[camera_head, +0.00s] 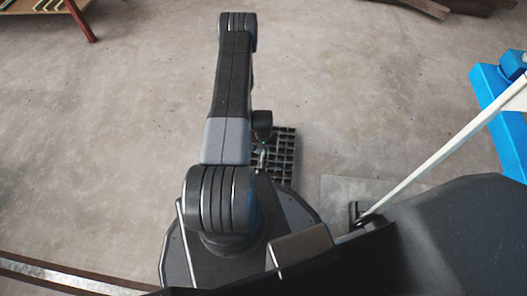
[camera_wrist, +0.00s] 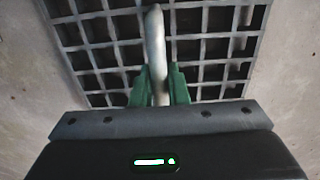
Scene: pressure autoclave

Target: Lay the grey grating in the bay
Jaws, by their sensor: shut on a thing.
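The grey grating (camera_head: 284,158) is a square lattice, partly hidden behind my arm in the head view. In the wrist view the grating (camera_wrist: 99,31) fills the upper middle, with concrete floor around it. A pale upright handle (camera_wrist: 154,38) rises from it. My gripper (camera_wrist: 163,86) has green fingers shut on this handle, one on each side. I cannot tell whether the grating touches the floor or hangs just above it. A flat grey rectangle (camera_head: 343,190) lies on the floor right of the grating; whether it is the bay I cannot tell.
A pale slanted pole (camera_head: 440,155) crosses the right side beside a large dark body (camera_head: 460,235). A blue frame (camera_head: 497,110) stands at the right edge. A wooden table (camera_head: 40,8) is at the top left, and dark beams (camera_head: 425,7) lie top right. The floor (camera_head: 350,80) beyond is clear.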

